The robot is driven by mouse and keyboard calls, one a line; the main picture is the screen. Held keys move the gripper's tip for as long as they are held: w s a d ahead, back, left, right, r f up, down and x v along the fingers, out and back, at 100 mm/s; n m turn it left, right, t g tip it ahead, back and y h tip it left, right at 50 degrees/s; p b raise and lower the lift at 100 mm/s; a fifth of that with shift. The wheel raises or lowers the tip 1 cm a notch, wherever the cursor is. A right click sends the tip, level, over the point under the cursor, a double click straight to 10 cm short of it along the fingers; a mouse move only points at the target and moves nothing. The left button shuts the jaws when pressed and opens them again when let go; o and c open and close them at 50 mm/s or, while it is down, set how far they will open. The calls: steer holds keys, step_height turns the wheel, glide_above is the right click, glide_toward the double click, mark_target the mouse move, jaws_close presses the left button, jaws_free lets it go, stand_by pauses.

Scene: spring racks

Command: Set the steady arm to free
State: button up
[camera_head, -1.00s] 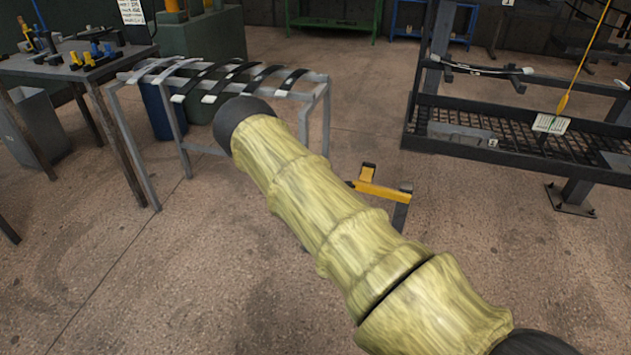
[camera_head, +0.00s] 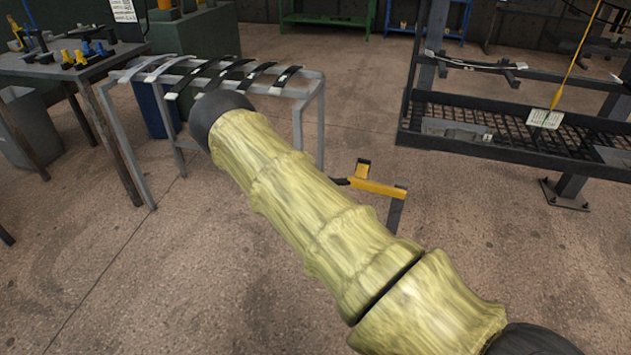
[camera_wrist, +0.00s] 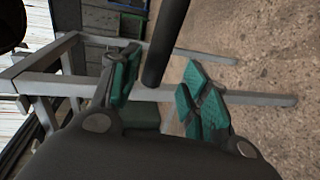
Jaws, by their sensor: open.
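A yellow bracket-like arm (camera_head: 376,188) on a dark post stands on the floor right of my forearm in the head view. It may be the steady arm; no label or marking shows its setting. Its dark left end runs toward my forearm, which hides what lies behind it. My gripper is hidden in the head view. In the wrist view my gripper (camera_wrist: 162,73) is open, with its green-padded fingers apart. A dark round bar (camera_wrist: 168,40) comes down from the top edge between the fingers. I cannot tell whether it touches either pad or what it belongs to.
A grey trestle (camera_head: 322,125) carrying several leaf springs (camera_head: 230,75) stands behind my arm, and grey rails (camera_wrist: 75,88) cross the wrist view. A table (camera_head: 75,65) is at left, a black rack (camera_head: 425,120) at right. Floor at front left is clear.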

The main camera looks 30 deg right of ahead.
steer(key=v, duration=0.7)
steer(key=shift+s+a, duration=0.15)
steer(key=shift+s, duration=0.15)
steer(key=s+a+f+m+g+y, duration=0.1)
steer(key=s+a+f+g+y, duration=0.15)
steer(key=s+f, duration=0.65)
steer(key=s+a+f+m+g+y, duration=0.25)
steer(key=s+a, duration=0.25)
steer(key=s, duration=0.4)
steer(key=s+a+f+m+g+y, duration=0.1)
steer(key=s+a+f+y, duration=0.3)
steer(key=s, duration=0.6)
steer(key=s+a+f+m+g+y, duration=0.1)
steer(key=s+a+g, duration=0.1)
steer(key=s+a, duration=0.55)
steer(key=s+a+r+m+g+y, duration=0.2)
steer(key=s+a, duration=0.2)
steer(key=s, duration=0.8)
step_height(320, 180, up, 17)
steer(key=p, duration=1.6)
steer(key=shift+s+a+p, duration=0.3)
steer(key=shift+a+p, duration=0.1)
